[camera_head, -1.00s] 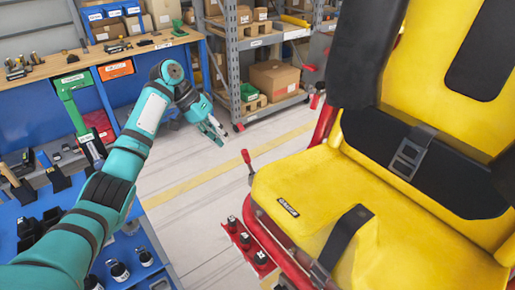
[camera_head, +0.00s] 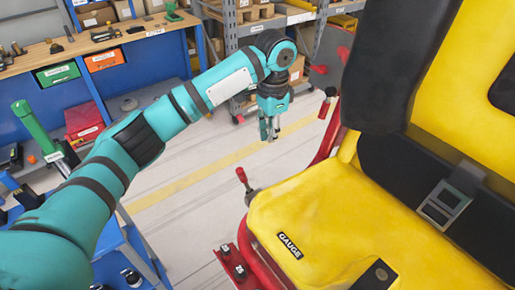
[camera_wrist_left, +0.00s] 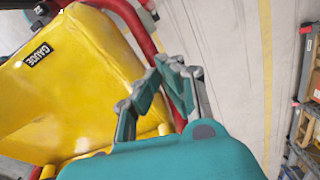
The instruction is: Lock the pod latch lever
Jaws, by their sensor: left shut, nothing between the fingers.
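A lever with a red grip (camera_head: 241,174) stands upright beside the front left corner of the yellow pod seat (camera_head: 330,215). A second lever with a dark knob (camera_head: 330,92) stands farther back by the red frame; I cannot tell which is the latch lever. My left gripper (camera_head: 268,137) points down, shut and empty, over the floor left of the seat. It is apart from both levers, between them in the picture. In the left wrist view its fingers (camera_wrist_left: 170,75) overlap the seat edge (camera_wrist_left: 75,85) and red rail (camera_wrist_left: 130,20). My right gripper is out of view.
A workbench (camera_head: 100,42) with bins stands at the left, and shelving (camera_head: 240,40) with boxes at the back. A red base with dark knobs (camera_head: 234,262) lies below the seat's front corner. The floor (camera_head: 190,165) between bench and seat is clear.

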